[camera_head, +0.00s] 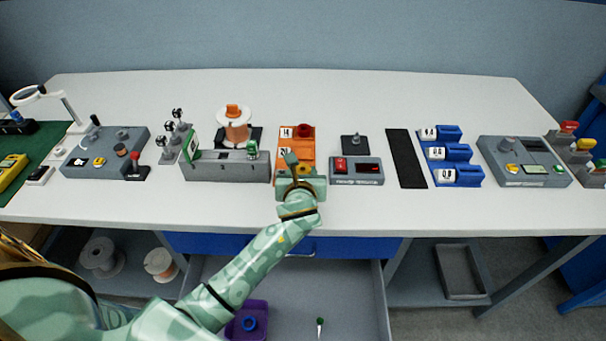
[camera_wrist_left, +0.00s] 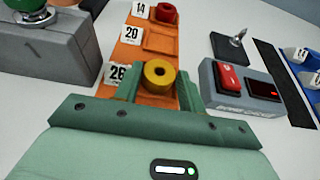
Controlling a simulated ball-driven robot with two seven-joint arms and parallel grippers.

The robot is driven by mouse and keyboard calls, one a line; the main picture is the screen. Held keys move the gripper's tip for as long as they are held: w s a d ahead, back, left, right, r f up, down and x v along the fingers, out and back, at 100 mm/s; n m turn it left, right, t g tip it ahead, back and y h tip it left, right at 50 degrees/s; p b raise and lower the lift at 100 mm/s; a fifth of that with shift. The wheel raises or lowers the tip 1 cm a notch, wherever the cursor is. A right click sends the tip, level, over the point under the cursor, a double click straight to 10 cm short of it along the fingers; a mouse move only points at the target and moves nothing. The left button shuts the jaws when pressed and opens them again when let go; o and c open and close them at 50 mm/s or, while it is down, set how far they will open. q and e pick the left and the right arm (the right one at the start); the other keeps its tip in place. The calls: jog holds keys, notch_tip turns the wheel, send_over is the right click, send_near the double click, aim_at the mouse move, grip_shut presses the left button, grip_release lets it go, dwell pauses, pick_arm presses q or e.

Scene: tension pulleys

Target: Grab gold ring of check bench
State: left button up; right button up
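A gold ring (camera_wrist_left: 158,76) with a dark central hole sits at the slot marked 26 of an orange rack (camera_wrist_left: 160,40). The rack also shows in the head view (camera_head: 308,148). My left gripper (camera_wrist_left: 158,84) has one green finger on each side of the ring. The fingers look apart, and I cannot tell whether they touch it. In the head view my left gripper (camera_head: 292,163) is over the near end of the rack and hides the ring. My right gripper is not in view.
A red ring (camera_wrist_left: 165,13) sits at slot 14; slot 20 is empty. An open drawer (camera_head: 345,290) is below the table.

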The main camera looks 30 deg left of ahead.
pick_arm(q)
jog(key=x, duration=0.2)
jog(key=shift+w+f, duration=0.25)
jog(key=shift+s+r, duration=0.1)
jog(key=shift+c, duration=0.3)
jog(key=c, duration=0.6)
